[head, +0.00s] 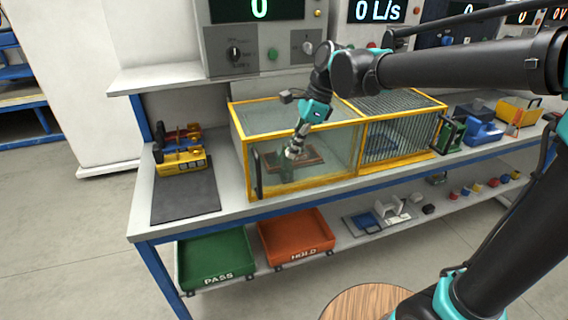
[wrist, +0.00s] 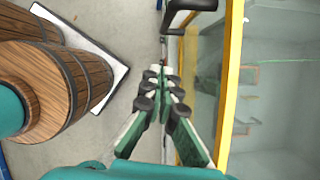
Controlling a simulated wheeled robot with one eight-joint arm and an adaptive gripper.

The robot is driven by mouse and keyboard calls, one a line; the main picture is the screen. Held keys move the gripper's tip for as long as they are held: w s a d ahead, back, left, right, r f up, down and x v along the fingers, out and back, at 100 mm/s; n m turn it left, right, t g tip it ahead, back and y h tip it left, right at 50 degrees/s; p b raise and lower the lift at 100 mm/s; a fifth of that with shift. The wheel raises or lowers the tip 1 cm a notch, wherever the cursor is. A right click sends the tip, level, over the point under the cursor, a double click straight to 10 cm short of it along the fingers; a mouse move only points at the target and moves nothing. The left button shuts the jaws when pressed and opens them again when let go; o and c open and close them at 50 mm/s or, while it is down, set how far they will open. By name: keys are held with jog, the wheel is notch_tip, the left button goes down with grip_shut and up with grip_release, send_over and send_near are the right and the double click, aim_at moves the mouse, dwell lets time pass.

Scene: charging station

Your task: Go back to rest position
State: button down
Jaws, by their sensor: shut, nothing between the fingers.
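My gripper (head: 291,154) is in front of the left glass section of a yellow-framed case (head: 301,190) on the bench. In the wrist view its green-and-black fingers (wrist: 160,74) are shut and hold nothing. They are close to the case's yellow edge (wrist: 228,75) and to a black handle (wrist: 182,12). I cannot tell whether they touch either. My arm reaches in from the right above the case.
A dark mat (head: 186,203) with a yellow device (head: 182,164) lies at the bench's left end. Green PASS (head: 217,258) and orange HOLD (head: 296,237) trays are on the lower shelf. A wooden barrel (wrist: 85,80) stands nearby. Gauge cabinets line the back.

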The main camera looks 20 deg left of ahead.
jog(key=w+d+f+n+t, duration=0.15)
jog(key=d+f, duration=0.25)
jog(key=d, duration=0.4)
jog(key=w+d+f+n+t+h, duration=0.1)
jog(key=d+f+n, duration=0.2)
jog(key=d, duration=0.4)
jog(key=w+d+f+n+t, duration=0.15)
jog(key=d+f, duration=0.25)
jog(key=d, duration=0.4)
jog(key=s+d+f+n+t+h, duration=0.1)
jog(key=s+d+f+n, duration=0.2)
jog(key=d, duration=0.4)
jog(key=s+d+f+n+t+h, duration=0.1)
jog(key=s+d+f+n+h, duration=0.1)
jog(key=s+d+f+n, duration=0.2)
jog(key=s+d+f, duration=0.1)
jog(key=d, duration=0.2)
jog(key=shift+f, duration=0.4)
